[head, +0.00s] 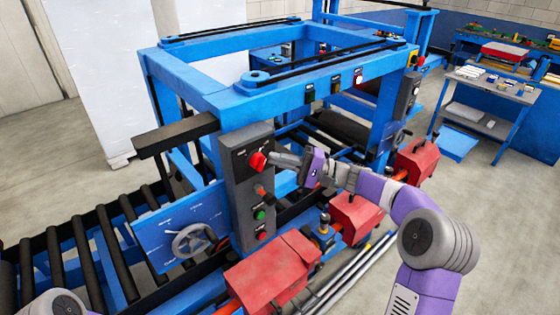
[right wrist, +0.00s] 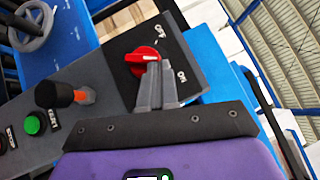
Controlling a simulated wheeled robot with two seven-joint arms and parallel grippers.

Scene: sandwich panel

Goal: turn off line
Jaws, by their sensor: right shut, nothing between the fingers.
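A red rotary switch (head: 257,160) sits on the upper black plate of the grey control box (head: 238,185). In the right wrist view the red switch (right wrist: 146,57) lies between printed OFF and ON labels; which label it points to I cannot tell for sure. My right gripper (head: 273,158) reaches in from the right, fingers shut and empty. Its fingertips (right wrist: 154,66) are at the switch's edge and cover part of it; whether they touch it is unclear. My left gripper is out of view.
Below the switch are an orange-and-black lever (right wrist: 62,95), a green button (head: 260,214) and a red button (head: 262,235). A handwheel (head: 194,241) is at the lower left. Red boxes (head: 268,272) stand in front, near my right arm. Blue frame beams rise behind.

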